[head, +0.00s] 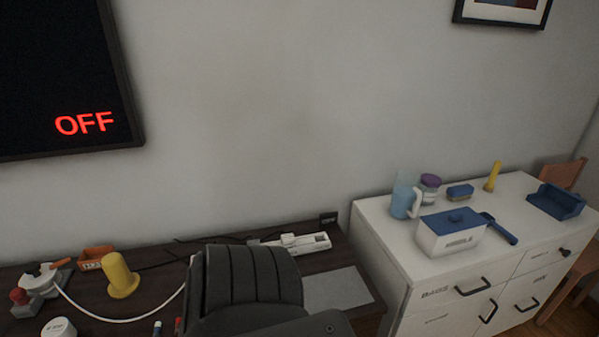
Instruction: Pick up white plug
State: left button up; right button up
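A white power strip (312,243) lies near the back right of the dark desk (215,258). A small white block at its left part (288,240) may be the white plug, but it is too small to be sure. A white cable (120,319) runs from the white items at the desk's left end and goes out of sight behind a dark ribbed shape. Neither of my grippers shows in the head view.
The dark ribbed shape (250,278), perhaps a chair back, blocks the desk's front middle. A yellow object (121,276) and an orange box (96,257) stand at left. A white cabinet (400,250) at right holds a blue-lidded box (450,235) and a jug (402,202).

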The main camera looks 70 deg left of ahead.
aim_at(287, 241)
jog(key=i, duration=2.05)
jog(key=u, duration=2.45)
